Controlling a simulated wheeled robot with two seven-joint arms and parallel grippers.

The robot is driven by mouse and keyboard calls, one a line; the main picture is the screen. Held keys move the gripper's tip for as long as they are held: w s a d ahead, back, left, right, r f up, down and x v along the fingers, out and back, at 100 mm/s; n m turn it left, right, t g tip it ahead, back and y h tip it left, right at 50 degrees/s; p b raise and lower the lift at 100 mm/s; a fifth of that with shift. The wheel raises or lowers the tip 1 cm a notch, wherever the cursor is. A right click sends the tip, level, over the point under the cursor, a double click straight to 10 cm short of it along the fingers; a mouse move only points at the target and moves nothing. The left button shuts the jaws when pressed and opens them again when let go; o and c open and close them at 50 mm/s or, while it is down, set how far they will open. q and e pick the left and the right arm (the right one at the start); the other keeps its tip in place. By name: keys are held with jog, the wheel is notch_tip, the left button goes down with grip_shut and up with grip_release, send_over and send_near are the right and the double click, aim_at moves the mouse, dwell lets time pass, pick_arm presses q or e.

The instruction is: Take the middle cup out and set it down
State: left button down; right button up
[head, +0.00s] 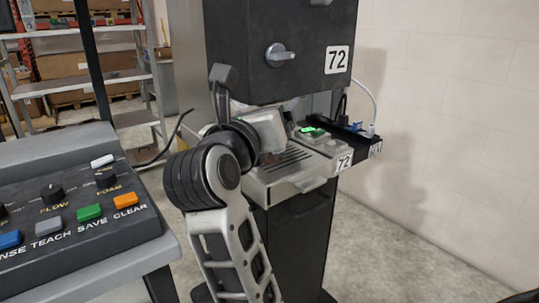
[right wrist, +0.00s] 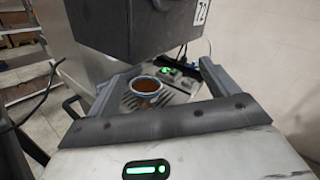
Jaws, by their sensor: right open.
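A small cup (right wrist: 145,87) with a pale rim and brown contents stands upright on the slotted drip tray (right wrist: 178,98) under the dispenser in the right wrist view. It is the only cup I see, so I cannot tell whether it is the middle one. My right gripper (right wrist: 161,77) is open, its two fingers pointing at the tray with the cup between their lines, nearer the left finger. I cannot tell how far the cup is from the fingers. In the head view my right gripper (head: 268,130) is over the tray's left part and the cup is hidden. My left gripper is not in view.
The dark dispenser head (head: 290,45) marked 72 overhangs the drip tray (head: 290,168). A green-lit box (head: 313,132) and a black strip with cables (head: 358,130) are at the right. A control panel (head: 80,195) with buttons is at left. Shelves (head: 85,75) stand behind.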

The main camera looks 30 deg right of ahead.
notch_tip(320, 180, down, 5)
jog(key=a+m+g+y, duration=0.1)
jog(key=a+m+y, duration=0.1)
jog(key=y, duration=0.3)
jog(key=x, duration=0.9)
jog(key=shift+d+f, duration=0.2)
jog(key=shift+d, duration=0.25)
jog(key=shift+s+f+x, duration=0.15)
jog(key=shift+f+x, duration=0.05)
jog(key=shift+x, duration=1.25)
jog(key=shift+s+f+x, duration=0.1)
jog(key=shift+f+x, duration=0.05)
jog(key=shift+x, duration=1.25)
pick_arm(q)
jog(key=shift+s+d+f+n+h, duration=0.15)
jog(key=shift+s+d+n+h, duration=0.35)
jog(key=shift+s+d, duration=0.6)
pick_arm(e)
jog(key=shift+d, duration=0.1)
jog(key=c, duration=1.2)
